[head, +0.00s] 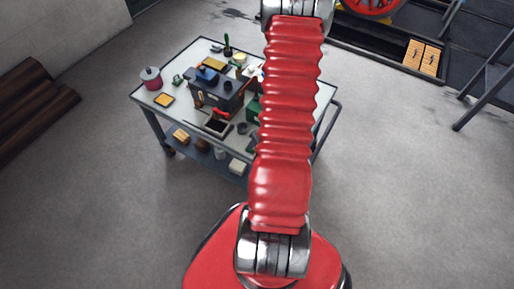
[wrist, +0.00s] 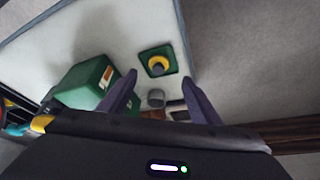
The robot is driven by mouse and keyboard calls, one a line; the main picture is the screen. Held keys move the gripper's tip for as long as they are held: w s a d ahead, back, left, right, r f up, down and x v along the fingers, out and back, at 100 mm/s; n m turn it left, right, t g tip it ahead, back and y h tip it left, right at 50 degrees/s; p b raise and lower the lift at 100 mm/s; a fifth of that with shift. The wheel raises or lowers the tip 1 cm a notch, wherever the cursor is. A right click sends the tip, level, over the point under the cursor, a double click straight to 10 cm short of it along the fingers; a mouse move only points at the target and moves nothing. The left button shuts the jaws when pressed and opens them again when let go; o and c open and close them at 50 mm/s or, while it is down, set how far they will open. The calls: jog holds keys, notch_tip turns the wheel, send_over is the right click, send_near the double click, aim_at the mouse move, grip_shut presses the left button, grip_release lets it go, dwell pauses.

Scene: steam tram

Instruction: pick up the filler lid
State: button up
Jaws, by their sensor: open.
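I cannot tell for sure which thing is the filler lid. In the wrist view, a green square piece (wrist: 146,57) with a yellow ring and a dark grey knob (wrist: 157,68) lies on the pale tabletop, just beyond and between my fingertips. A small grey cylinder (wrist: 156,98) stands nearer, between the fingers. My gripper (wrist: 159,78) is open, with nothing between its tips that I see it touching. In the head view my gripper is out of the picture, and my red arm hides the right part of the trolley.
The trolley (head: 185,57) holds a dark toolbox (head: 232,101), a pinkish-red pot (head: 151,79) and a tray (head: 216,128). The floor around it is clear; wooden beams (head: 33,113) lie left.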

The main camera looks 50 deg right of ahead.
jog(key=shift+x, duration=1)
jog(key=shift+f, duration=0.15)
jog(key=shift+x, duration=2.5)
jog(key=shift+d, duration=0.1)
jog(key=shift+c, duration=0.4)
jog(key=c, duration=1.1)
notch_tip(320, 180, up, 28)
jog(key=shift+r, duration=0.1)
